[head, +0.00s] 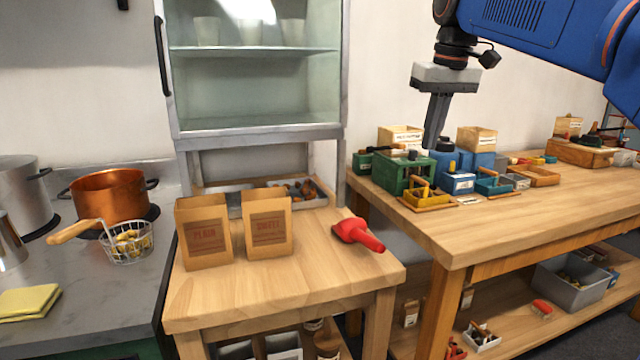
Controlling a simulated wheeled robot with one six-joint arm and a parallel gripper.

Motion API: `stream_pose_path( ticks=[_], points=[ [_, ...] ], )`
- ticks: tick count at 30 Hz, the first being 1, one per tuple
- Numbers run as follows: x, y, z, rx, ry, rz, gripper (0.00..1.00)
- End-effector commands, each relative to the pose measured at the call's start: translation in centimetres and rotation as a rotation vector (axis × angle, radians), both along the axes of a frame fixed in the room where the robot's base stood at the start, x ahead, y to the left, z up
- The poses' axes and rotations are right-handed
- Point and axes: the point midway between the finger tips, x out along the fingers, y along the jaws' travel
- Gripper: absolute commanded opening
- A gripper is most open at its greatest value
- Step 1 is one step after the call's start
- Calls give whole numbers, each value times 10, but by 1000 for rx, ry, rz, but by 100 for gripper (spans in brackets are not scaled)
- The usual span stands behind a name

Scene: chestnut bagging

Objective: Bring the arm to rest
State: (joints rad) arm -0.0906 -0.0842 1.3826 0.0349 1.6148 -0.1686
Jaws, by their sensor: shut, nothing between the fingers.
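My gripper (433,142) hangs from my blue arm at the upper right of the head view. It points down above the left part of the long wooden workbench (460,232). Its two dark fingers are together and hold nothing.
A plain bag (204,238) and a sweet bag (268,232) stand on the small wooden table (300,280) beside a red scoop (357,234). Boxes, including a green box (396,172), crowd the workbench's back. A glass cabinet (255,90) rises behind the table. The workbench's front is clear.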

Motion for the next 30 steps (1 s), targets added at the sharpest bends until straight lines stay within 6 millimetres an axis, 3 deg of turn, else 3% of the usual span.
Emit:
stream_pose_path(
  ticks=[5, 14, 20, 30],
  points=[
    [-33, -9, -25, 3, -19, -32, 0],
    [-110, -27, -100, 10, -68, -105, 0],
    [-163, -37, -162, 14, -101, -151, 0],
    [-251, -50, -281, 23, -156, -227, 0]
  ],
)
